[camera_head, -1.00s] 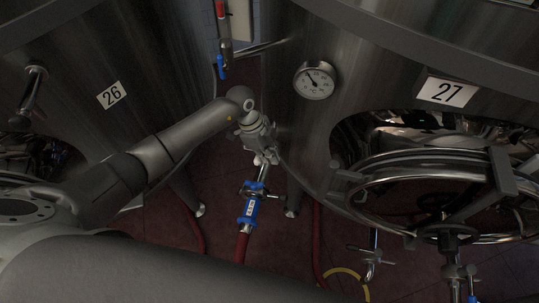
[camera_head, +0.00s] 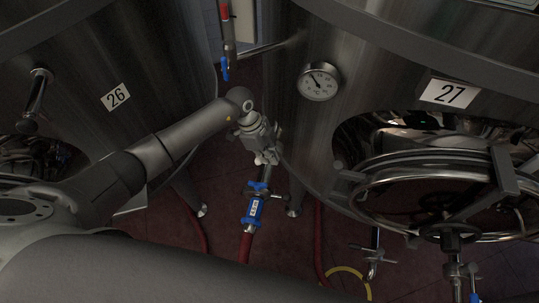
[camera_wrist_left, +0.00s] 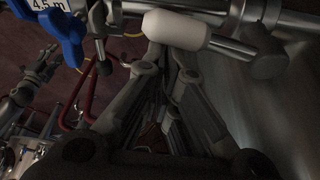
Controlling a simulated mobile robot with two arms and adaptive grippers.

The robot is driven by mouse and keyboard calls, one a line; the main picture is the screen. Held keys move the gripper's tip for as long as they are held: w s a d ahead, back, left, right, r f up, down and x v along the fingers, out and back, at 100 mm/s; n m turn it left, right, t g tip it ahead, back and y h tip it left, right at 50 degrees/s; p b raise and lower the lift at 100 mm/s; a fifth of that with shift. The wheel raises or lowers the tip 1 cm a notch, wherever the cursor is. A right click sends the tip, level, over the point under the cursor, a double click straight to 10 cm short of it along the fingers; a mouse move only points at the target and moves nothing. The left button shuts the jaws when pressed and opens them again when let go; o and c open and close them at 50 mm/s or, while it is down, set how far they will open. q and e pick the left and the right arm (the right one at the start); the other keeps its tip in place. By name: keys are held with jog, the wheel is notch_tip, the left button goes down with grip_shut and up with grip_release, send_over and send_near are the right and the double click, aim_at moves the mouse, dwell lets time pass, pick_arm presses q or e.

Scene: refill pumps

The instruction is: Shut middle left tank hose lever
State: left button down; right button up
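My left gripper (camera_head: 266,157) hangs in the gap between tanks 26 and 27, over the upper end of a metal hose fitting. In the left wrist view its two dark fingers (camera_wrist_left: 167,75) point toward a white lever handle (camera_wrist_left: 178,29) on a metal stem. The handle lies across just beyond the fingertips; I cannot tell whether they touch it. The fingers look close together, but their closure is unclear. Below the gripper is a blue hose coupling (camera_head: 254,210) with a white label, above a red hose (camera_head: 246,247).
Tank 26 (camera_head: 150,60) stands left and tank 27 (camera_head: 400,60) right, with a dial gauge (camera_head: 319,81). A round hatch wheel (camera_head: 385,181) juts out at right. A blue-handled valve (camera_head: 225,70) is behind the gap.

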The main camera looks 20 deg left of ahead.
aim_at(258, 158)
pick_arm(q)
jog(key=shift+s+a+p, duration=0.1)
jog(key=shift+a+p, duration=0.35)
jog(key=shift+a, duration=0.85)
jog(key=shift+a+f, duration=0.1)
jog(key=shift+a, duration=0.75)
pick_arm(e)
jog(key=shift+a+r, duration=0.5)
jog(key=shift+r, duration=0.25)
jog(key=shift+d, duration=0.1)
jog(key=shift+s+d, duration=0.1)
